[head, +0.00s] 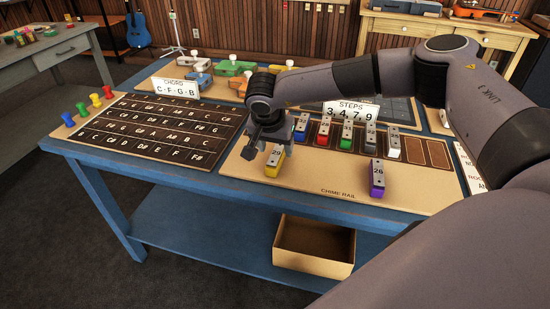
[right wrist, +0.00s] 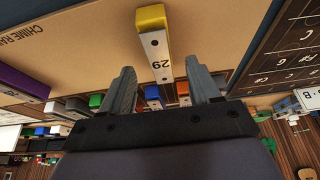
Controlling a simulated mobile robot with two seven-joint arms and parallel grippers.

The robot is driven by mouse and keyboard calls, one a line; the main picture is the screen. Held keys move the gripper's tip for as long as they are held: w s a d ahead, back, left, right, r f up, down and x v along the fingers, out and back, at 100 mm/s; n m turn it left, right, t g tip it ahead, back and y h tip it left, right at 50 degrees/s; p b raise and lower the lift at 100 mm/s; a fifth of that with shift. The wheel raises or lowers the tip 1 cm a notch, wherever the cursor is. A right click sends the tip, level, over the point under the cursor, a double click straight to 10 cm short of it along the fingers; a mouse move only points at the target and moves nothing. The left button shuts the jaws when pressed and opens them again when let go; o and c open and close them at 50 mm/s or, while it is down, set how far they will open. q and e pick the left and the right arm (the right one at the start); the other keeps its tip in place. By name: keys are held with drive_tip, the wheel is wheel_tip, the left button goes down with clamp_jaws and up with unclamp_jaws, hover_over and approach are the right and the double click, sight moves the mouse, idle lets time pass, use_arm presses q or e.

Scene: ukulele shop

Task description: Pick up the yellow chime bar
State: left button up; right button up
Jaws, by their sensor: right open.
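The yellow chime bar (head: 272,168), marked 29, lies on the tan chime rail board (head: 330,203) near its left front. Its yellow end (right wrist: 151,18) and silver top show in the right wrist view. My right gripper (head: 266,140) is just behind and above the bar in the head view. In the right wrist view the open fingers (right wrist: 163,80) stand on either side of the bar's near end in the picture, with gaps on both sides. I cannot tell the exact height between fingertips and bar. My left gripper is not in view.
A purple bar (head: 377,181) lies to the right on the board. The board's front middle is clear.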

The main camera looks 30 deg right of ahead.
sight(277, 153)
drive_tip(key=shift+x, duration=2)
drive_tip(key=shift+f, duration=0.1)
drive_tip(key=c, duration=1.1)
